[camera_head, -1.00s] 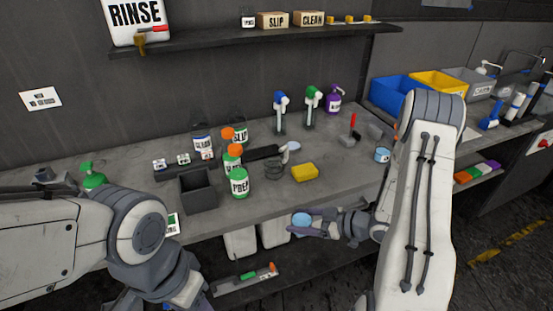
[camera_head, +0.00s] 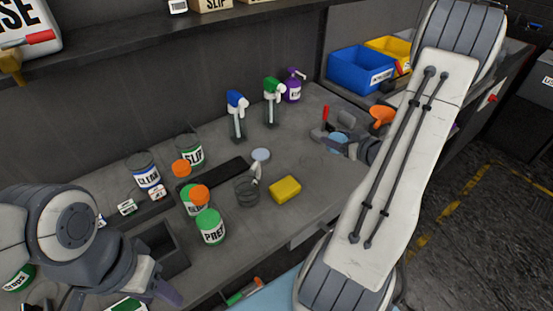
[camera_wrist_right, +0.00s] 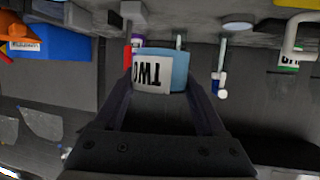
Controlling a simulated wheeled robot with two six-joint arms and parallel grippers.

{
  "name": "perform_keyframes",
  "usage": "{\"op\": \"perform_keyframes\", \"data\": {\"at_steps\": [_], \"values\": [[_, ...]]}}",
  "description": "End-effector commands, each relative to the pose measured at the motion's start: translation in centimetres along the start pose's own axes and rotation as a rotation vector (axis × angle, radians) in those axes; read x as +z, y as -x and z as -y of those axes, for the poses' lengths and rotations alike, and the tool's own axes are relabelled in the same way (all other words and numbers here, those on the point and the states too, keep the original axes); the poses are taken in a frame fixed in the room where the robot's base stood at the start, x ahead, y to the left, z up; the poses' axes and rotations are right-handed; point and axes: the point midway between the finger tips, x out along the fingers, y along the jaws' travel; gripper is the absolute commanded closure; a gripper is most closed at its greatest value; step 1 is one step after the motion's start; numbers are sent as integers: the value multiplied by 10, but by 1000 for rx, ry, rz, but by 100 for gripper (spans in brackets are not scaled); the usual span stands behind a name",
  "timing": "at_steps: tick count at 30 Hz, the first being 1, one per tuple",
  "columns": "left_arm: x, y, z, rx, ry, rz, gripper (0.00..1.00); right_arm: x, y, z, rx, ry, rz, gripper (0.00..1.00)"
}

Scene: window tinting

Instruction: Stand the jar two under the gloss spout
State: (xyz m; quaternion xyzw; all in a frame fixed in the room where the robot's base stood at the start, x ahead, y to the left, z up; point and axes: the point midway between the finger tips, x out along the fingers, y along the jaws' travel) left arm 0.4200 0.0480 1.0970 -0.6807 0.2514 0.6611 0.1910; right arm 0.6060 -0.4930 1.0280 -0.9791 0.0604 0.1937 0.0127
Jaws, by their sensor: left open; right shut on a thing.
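Jar two is the light blue jar labelled TWO in the right wrist view (camera_wrist_right: 180,70), upside down in that picture. My right gripper (camera_wrist_right: 165,85) is shut on it. In the head view the right gripper (camera_head: 345,143) is at the back right of the bench, with the blue jar (camera_head: 338,139) partly hidden by it. A blue-headed spout (camera_head: 237,103) and a green-headed spout (camera_head: 273,90) stand to its left; I cannot read which is gloss. My left gripper (camera_head: 165,290) is open at the bench's front left, partly out of frame.
A yellow sponge (camera_head: 285,189), glass jar (camera_head: 247,190) and green PREP jar (camera_head: 210,227) stand mid-bench. A blue bin (camera_head: 358,70) is at right. The bench between sponge and spouts is mostly clear.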

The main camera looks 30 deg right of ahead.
Motion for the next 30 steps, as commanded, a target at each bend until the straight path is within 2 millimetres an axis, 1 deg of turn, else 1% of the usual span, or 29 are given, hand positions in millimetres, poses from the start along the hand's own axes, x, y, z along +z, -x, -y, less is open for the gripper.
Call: {"op": "perform_keyframes", "data": {"at_steps": [3,9,13,15,20,27,30], "values": [[0,4,0,0,0,0,50,4,-28,14,-13,1,3,94],[0,13,-1,0,0,0,50,13,-79,32,-14,3,4,94],[-1,17,-1,0,0,0,50,17,-103,38,-10,4,2,94],[-1,19,-1,0,0,0,50,19,-112,40,-8,4,1,94],[-1,21,-2,0,0,0,50,25,-120,41,-5,2,2,94],[-2,29,-2,0,1,0,50,53,-131,40,-3,0,3,94],[-2,30,-2,0,1,0,50,58,-133,40,-3,2,1,94]]}}
